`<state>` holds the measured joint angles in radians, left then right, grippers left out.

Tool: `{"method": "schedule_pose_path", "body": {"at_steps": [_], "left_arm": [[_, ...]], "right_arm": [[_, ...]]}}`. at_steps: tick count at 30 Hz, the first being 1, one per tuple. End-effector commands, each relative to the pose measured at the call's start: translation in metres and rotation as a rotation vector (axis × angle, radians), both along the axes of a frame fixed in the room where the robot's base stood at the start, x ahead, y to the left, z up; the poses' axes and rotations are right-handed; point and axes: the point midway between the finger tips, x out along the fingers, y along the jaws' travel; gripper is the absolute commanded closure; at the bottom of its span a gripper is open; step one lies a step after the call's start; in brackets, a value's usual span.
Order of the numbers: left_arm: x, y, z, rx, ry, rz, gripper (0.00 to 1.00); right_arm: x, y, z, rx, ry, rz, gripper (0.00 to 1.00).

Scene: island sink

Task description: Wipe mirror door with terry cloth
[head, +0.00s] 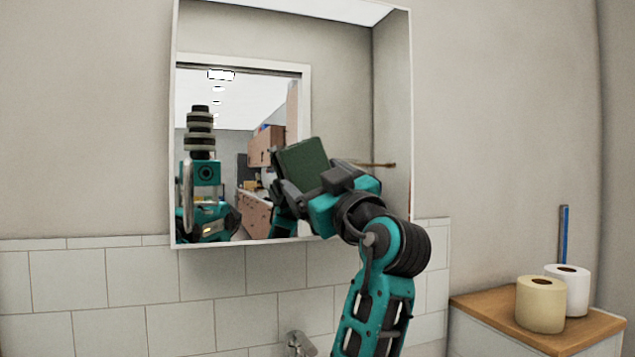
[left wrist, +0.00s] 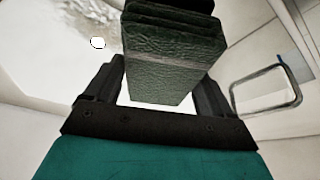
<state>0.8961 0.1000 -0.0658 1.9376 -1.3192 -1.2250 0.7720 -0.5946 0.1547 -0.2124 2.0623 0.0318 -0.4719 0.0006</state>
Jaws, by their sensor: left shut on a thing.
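The mirror door (head: 342,90) hangs on the wall in the head view, upright and framed in white. The terry cloth (head: 303,160) is a dark green, folded, thick block. My left gripper (head: 292,186) is shut on it, in front of the lower right part of the mirror. The cloth also fills the upper middle of the left wrist view (left wrist: 160,78), between the two dark fingers of the left gripper (left wrist: 155,95). I cannot tell whether the cloth touches the glass. My arm hides the mirror's lower right corner. My right gripper is not directly in view.
A metal faucet (head: 299,343) stands below the mirror. Two paper rolls, one cream (head: 541,305) and one white (head: 572,290), stand on a wooden-topped cabinet (head: 490,308) at right. A thin blue upright object (head: 564,234) rises behind them. The mirror reflects my body and a room.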

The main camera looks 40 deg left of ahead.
Motion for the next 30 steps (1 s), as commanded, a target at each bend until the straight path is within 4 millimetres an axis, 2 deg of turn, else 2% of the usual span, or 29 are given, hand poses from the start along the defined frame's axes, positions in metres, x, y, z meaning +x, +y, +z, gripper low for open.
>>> {"method": "schedule_pose_path", "body": {"at_steps": [17, 30], "left_arm": [[0.006, 0.007, 0.000, 0.000, -0.001, -0.001, 0.41], [0.037, -0.011, 0.000, 0.000, 0.000, -0.002, 0.41]], "right_arm": [[0.000, 0.000, -0.002, 0.001, -0.001, 0.001, 1.00], [0.001, 0.002, -0.008, 0.007, -0.002, -0.003, 1.00]]}}
